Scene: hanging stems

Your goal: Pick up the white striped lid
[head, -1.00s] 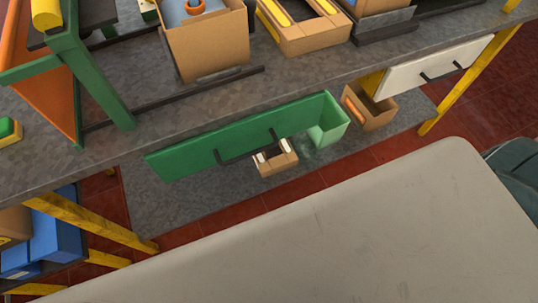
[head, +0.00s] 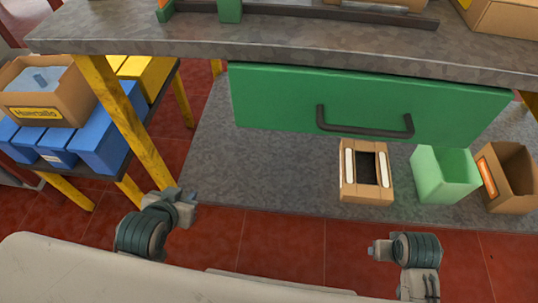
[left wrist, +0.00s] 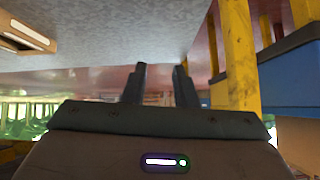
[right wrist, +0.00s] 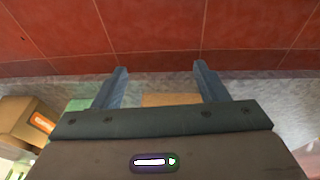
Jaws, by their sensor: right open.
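I see no lid that is clearly white and striped. The nearest match is a small cardboard box (head: 378,193) with two white strips along its top and a dark opening; it stands on the grey mat. Part of a cardboard thing with a white strip also shows in the left wrist view (left wrist: 22,35). My left gripper (head: 186,196) is left of the box and apart from it. Its fingers stand apart with nothing between them in the left wrist view (left wrist: 159,70). My right gripper (head: 374,250) is in front of the box, open and empty; its spread fingers show in the right wrist view (right wrist: 161,70).
A green drawer front (head: 270,105) with a dark handle (head: 365,128) hangs under the grey worktop (head: 290,35). A light green bin (head: 445,180) and an open cardboard box (head: 515,180) stand right. Yellow table legs (head: 125,120) and blue boxes (head: 105,145) are left.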

